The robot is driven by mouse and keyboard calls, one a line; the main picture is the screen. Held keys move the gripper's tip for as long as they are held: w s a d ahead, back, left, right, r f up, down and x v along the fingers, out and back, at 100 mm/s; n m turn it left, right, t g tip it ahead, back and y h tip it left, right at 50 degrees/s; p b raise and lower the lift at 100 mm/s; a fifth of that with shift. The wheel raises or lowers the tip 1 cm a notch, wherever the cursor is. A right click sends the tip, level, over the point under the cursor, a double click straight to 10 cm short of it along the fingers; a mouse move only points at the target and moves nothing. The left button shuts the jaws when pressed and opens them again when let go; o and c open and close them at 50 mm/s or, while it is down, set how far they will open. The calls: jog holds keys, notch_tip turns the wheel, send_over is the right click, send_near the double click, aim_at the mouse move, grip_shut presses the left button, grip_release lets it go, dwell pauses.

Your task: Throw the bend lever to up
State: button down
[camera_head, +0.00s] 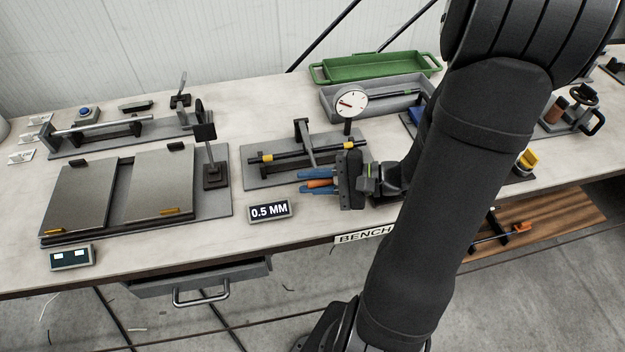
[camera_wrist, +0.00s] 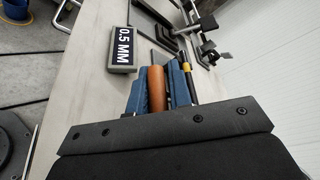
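My gripper (camera_head: 305,183) points left over the bench front, beside the gauge fixture (camera_head: 262,179). Its blue fingers close on an orange cylindrical handle (camera_wrist: 157,88), with a short grey tip beyond it. In the head view the orange handle (camera_head: 322,183) lies between the fingers. A dark lever-like arm (camera_head: 304,142) stands slightly tilted on the fixture, behind a black rod (camera_head: 290,156) with yellow marks. It appears to be the bend lever, but no label shows.
A dial gauge (camera_head: 351,105) stands at the fixture's rear right. A 0.5 MM display (camera_head: 269,211) sits in front. Two grey plates (camera_head: 78,200) lie left, with a black post (camera_head: 210,160) beside them. Green (camera_head: 375,67) and grey (camera_head: 330,103) trays are behind. My arm hides part of the right side.

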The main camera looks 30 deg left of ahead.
jog(key=shift+r, duration=0.4)
jog(key=w+a+r+m+g+h, duration=0.1)
jog(key=w+a+r+m+h, duration=0.15)
jog(key=r, duration=0.35)
jog(key=w+a+r+m+g+h, duration=0.1)
jog(key=r+m, duration=0.2)
jog(key=r, duration=0.3)
jog(key=w+a+r, duration=0.5)
jog(key=w+a, duration=0.3)
jog(key=shift+w+a+r+m, duration=0.35)
jog(key=shift+w+a+m, duration=0.05)
jog(key=shift+m, duration=0.05)
